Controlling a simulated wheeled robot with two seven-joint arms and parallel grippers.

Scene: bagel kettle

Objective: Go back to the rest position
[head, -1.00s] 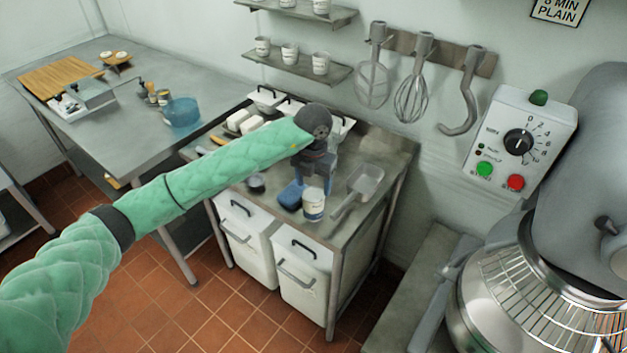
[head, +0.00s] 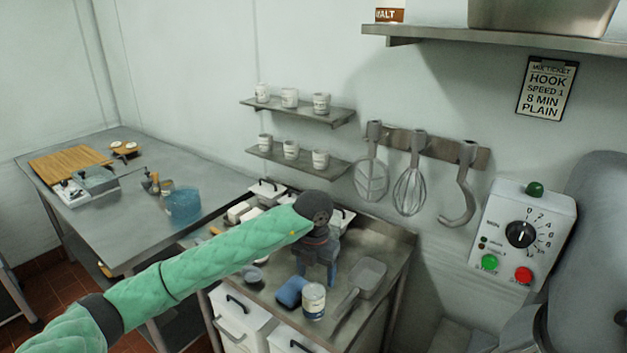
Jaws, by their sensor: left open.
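My left arm, in a green quilted sleeve, reaches in from the lower left. My left gripper (head: 318,274) points down above the small steel bench (head: 390,244), with its two fingers apart and nothing seen between them. A blue sponge (head: 291,291) and a white labelled tub (head: 313,301) stand on the bench just in front of the gripper. A grey scoop (head: 367,278) lies to the right of the gripper. My forearm hides part of the bench's left side. My right gripper is not in view.
A mixer with a control box (head: 523,235) stands at the right. A hook, whisk and flat beater hang on a wall rack (head: 430,146). Small wall shelves (head: 298,160) hold white cups. A steel table (head: 130,225) at the left bears a blue tub (head: 182,205).

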